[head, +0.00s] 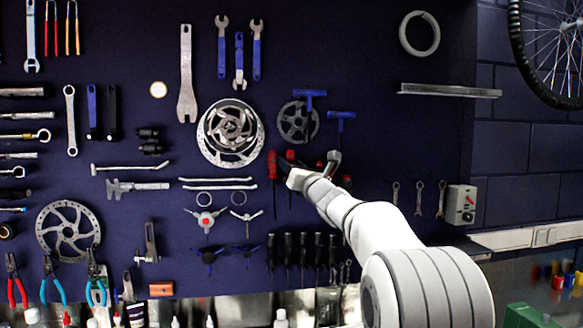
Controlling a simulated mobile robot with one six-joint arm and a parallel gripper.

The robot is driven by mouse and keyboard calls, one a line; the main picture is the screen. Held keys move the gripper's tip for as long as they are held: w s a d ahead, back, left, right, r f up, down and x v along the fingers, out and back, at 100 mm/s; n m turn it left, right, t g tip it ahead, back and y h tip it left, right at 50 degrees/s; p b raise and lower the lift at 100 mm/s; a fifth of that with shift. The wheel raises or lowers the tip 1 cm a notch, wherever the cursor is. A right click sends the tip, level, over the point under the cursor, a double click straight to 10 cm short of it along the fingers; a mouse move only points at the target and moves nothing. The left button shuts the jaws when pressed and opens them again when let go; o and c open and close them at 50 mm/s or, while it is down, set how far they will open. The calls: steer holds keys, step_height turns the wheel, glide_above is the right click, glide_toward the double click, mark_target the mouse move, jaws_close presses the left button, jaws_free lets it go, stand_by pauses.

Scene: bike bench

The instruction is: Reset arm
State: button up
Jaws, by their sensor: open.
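My arm reaches up and left from the lower right in the head view. My gripper (312,167) is at its far end, in front of the dark tool wall (350,60). It is open, and I see nothing held in it. It overlaps a red-handled screwdriver (272,165) group in the picture. The gap between gripper and wall cannot be told. The arm hides part of the wall behind it.
Dark-handled screwdrivers (288,248) hang below. A bike wheel (515,45) is at upper right. The wall right of my gripper is mostly bare.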

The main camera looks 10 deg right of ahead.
steer(key=b+v, duration=0.3)
steer(key=v, duration=0.5)
steer(key=s+a+f+n+g+y, duration=0.1)
steer(key=s+a+f+n+g, duration=0.5)
steer(key=s+f+n, duration=0.35)
steer(key=s+a+f+n+g+y, duration=0.1)
steer(key=s+a+f+n+g, duration=0.45)
steer(key=s+f+n, duration=0.35)
steer(key=s+d+f+n+g+h, duration=0.3)
steer(key=s+d+f+n+h, duration=0.1)
steer(key=s+f+n, duration=0.4)
steer(key=s+d+f+n+g+h, duration=0.3)
steer(key=s+d+f+n+h, duration=0.2)
steer(key=s+f+n, duration=0.3)
steer(key=s+f, duration=0.3)
steer(key=s, duration=0.2)
steer(key=shift+p, duration=0.3)
